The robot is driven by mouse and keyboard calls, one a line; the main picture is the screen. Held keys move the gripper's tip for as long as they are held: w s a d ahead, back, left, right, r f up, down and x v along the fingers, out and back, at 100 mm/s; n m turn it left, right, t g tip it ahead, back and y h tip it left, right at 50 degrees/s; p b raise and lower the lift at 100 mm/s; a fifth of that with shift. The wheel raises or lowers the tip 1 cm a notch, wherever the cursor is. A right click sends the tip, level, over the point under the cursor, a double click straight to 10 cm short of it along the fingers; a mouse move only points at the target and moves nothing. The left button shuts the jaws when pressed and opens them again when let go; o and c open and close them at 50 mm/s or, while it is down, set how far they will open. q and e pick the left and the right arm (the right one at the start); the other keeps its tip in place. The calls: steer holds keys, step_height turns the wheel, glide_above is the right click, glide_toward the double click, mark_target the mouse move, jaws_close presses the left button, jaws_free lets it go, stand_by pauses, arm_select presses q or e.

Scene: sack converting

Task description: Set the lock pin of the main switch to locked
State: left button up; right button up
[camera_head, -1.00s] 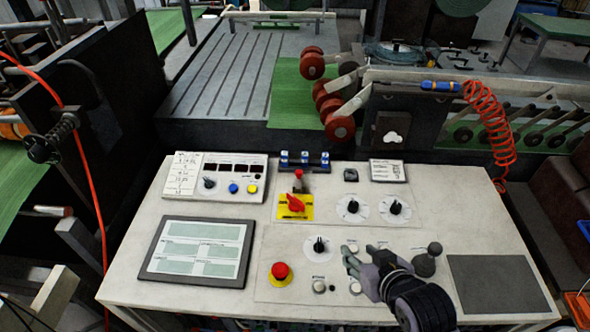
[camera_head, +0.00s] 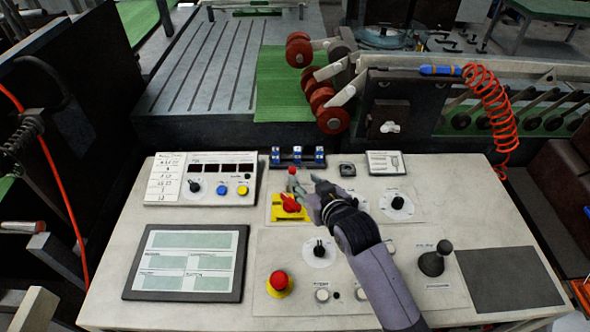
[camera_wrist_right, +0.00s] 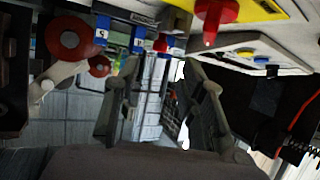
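The main switch is a red rotary handle (camera_head: 290,203) on a yellow plate (camera_head: 283,214) on the console. A small red-topped pin (camera_head: 292,170), apparently the lock pin, stands just behind the handle; its lower part is hidden by my right fingers. My right gripper (camera_head: 304,187) is over the right rear side of the yellow plate, close to the pin; I cannot tell whether they touch. In the right wrist view, the fingers (camera_wrist_right: 160,95) are apart with nothing clearly held between them, and the red handle (camera_wrist_right: 214,14) is at the top. My left gripper is out of view.
A red emergency button (camera_head: 279,281), black knobs (camera_head: 319,248) and a joystick (camera_head: 435,259) stick up from the console. Blue-topped parts (camera_head: 297,157) stand behind the pin. A screen (camera_head: 187,263) lies left. A bare dark pad (camera_head: 510,279) is at the right.

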mark_target(294, 171)
steer(key=x, duration=0.6)
steer(key=shift+p, duration=0.35)
steer(key=shift+w+a+f, duration=0.15)
steer(key=shift+w+a, duration=0.1)
steer(key=shift+w, duration=0.25)
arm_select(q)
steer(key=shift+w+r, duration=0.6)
arm_select(e)
steer(key=shift+c, duration=0.2)
jaws_close()
